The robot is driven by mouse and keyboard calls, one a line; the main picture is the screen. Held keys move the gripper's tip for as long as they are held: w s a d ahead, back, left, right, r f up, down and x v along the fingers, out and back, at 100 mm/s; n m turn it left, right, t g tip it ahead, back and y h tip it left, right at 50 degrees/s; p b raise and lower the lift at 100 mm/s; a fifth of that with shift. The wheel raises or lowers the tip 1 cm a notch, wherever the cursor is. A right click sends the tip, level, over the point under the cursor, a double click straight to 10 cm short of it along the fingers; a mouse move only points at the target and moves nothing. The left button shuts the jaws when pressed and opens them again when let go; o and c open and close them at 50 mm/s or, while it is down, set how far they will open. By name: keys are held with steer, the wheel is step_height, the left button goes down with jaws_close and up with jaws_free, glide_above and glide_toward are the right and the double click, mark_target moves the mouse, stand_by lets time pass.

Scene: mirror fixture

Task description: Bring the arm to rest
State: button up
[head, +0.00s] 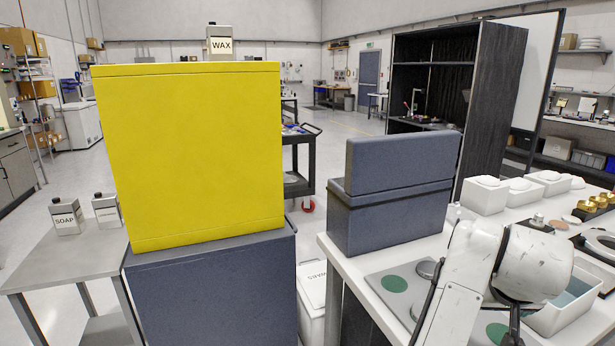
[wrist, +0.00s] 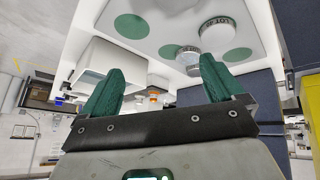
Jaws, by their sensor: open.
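My gripper (wrist: 162,65) shows in the wrist view with its two green fingers wide apart and nothing between them. The wrist view looks turned over, with the white table surface at the top. My white arm (head: 465,285) rises at the lower right of the head view, bent, in front of the white table (head: 345,262). My gripper cannot be made out in the head view.
A grey-blue box (head: 395,190) stands on the table left of my arm. A plate with green discs (head: 394,284) lies close by; a round labelled container (wrist: 217,32) is near the discs. A large yellow box (head: 190,155) stands further left. White boxes (head: 484,195) stand behind my arm.

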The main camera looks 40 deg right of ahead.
steer(key=w+a+f+n, duration=0.1)
steer(key=a+f, duration=0.1)
steer(key=w+a+f+n+t, duration=0.1)
steer(key=w+a+f+n, duration=0.1)
steer(key=w+a+f+n+t, duration=0.1)
steer(key=w+a+f+n, duration=0.1)
steer(key=a, duration=0.1)
steer(key=shift+w+a+f, duration=0.1)
steer(key=shift+w+f, duration=0.1)
steer(key=s+a+f+n+y, duration=0.2)
steer(key=a+f+y, duration=0.1)
steer(key=a+f, duration=0.55)
steer(key=s+a+f+n+y, duration=0.3)
steer(key=a+f, duration=0.3)
steer(key=a, duration=0.6)
steer(key=s+d+f+g, duration=0.1)
steer(key=s+f+g, duration=0.2)
steer(key=s+f, duration=0.2)
steer(key=s, duration=0.3)
steer(key=shift+s, duration=0.3)
steer(key=shift+d, duration=0.1)
